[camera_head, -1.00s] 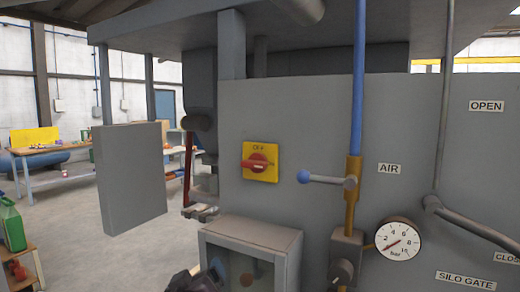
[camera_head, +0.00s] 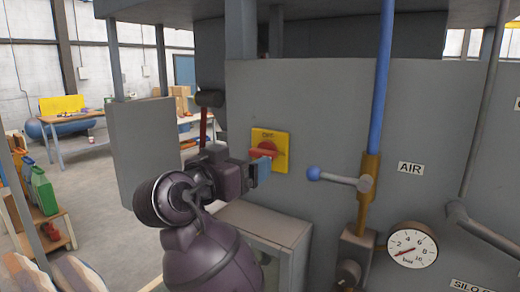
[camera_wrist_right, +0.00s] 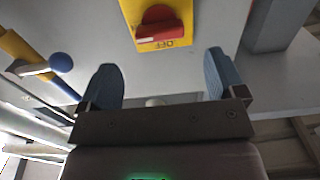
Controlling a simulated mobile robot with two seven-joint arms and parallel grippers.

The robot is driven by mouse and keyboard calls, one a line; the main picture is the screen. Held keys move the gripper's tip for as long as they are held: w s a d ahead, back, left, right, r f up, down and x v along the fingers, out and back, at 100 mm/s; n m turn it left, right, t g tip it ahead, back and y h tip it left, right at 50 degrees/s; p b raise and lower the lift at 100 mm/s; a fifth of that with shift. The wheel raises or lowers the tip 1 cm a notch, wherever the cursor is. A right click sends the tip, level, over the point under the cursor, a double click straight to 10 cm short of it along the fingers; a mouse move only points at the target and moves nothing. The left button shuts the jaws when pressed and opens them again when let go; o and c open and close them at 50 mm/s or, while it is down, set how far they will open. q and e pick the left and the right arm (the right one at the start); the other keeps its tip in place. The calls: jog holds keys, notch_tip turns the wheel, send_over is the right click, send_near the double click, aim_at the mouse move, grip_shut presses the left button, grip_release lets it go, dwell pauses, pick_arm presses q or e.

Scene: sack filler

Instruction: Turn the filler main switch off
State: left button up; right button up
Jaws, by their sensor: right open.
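The main switch is a red rotary handle (camera_head: 265,154) on a yellow plate (camera_head: 283,140) fixed to the grey panel. The handle lies about level, with OFF lettering above it. The right wrist view shows the plate (camera_wrist_right: 180,12) and red handle (camera_wrist_right: 158,32) upside down, with OFF beside the handle. My right gripper (camera_head: 264,168) is close in front of the switch and hides the plate's lower left part. In the right wrist view its two blue fingers (camera_wrist_right: 160,60) are apart with nothing between them; the handle lies beyond the tips. My left gripper is out of view.
A blue-knobbed air lever (camera_head: 338,178) on a brass valve and blue pipe (camera_head: 383,90) sits right of the switch. A gauge (camera_head: 412,244) is lower right. A grey box (camera_head: 270,225) juts out below the switch. A grey plate (camera_head: 143,150) hangs at left.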

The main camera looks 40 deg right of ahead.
aim_at(259, 154)
jog(key=p+x, duration=0.1)
jog(key=x, duration=0.5)
jog(key=shift+w+d, duration=0.1)
jog(key=shift+d, duration=0.1)
jog(key=c, duration=0.9)
